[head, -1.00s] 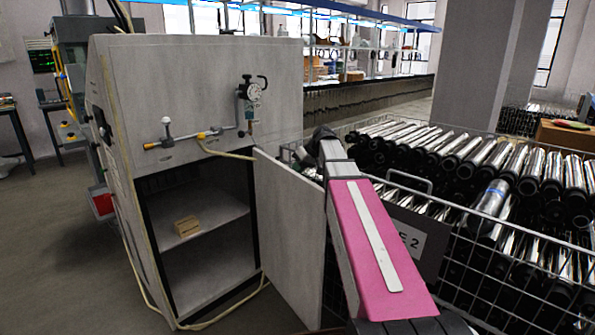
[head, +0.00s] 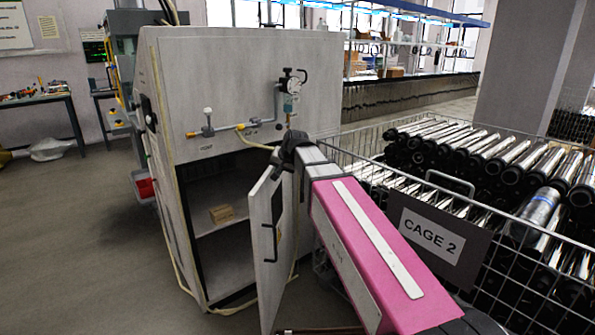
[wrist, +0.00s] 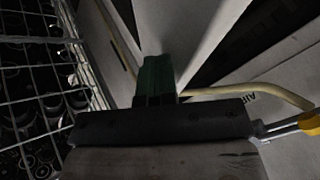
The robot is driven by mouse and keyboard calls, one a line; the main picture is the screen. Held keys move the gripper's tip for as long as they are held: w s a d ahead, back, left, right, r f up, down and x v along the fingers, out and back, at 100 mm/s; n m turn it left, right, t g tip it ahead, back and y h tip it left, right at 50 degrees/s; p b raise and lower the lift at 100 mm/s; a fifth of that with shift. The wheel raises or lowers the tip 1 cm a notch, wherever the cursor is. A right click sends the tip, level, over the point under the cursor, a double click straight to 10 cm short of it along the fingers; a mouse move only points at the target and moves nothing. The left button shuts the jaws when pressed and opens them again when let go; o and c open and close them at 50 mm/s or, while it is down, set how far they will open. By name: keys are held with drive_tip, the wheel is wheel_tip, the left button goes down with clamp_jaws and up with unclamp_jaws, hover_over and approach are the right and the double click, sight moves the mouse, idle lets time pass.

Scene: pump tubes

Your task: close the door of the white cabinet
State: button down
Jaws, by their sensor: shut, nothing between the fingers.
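The white cabinet (head: 235,85) stands left of centre in the head view. Its door (head: 267,245) is partly open and stands out from the right side of the opening. Its face with dark handles is towards my head camera. The end of my arm is by the door's upper right edge in the head view, and my fingers are hidden there. In the wrist view my gripper (wrist: 156,78) is shut and empty, close to a pale panel (wrist: 178,28), likely the door. I cannot tell whether they touch.
A wire cage (head: 480,225) full of dark and shiny tubes stands close on the right, with a CAGE 2 sign (head: 430,233). A gauge and valves (head: 290,85) stick out from the cabinet front.

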drive_tip(key=w+a+m+h, duration=0.1)
drive_tip(key=w+a, duration=0.3)
drive_tip(key=a, duration=0.4)
drive_tip(key=w+a+m+t+h, duration=0.1)
drive_tip(key=w+a+m, duration=0.2)
drive_tip(key=a, duration=0.6)
drive_tip(key=shift+w, duration=0.85)
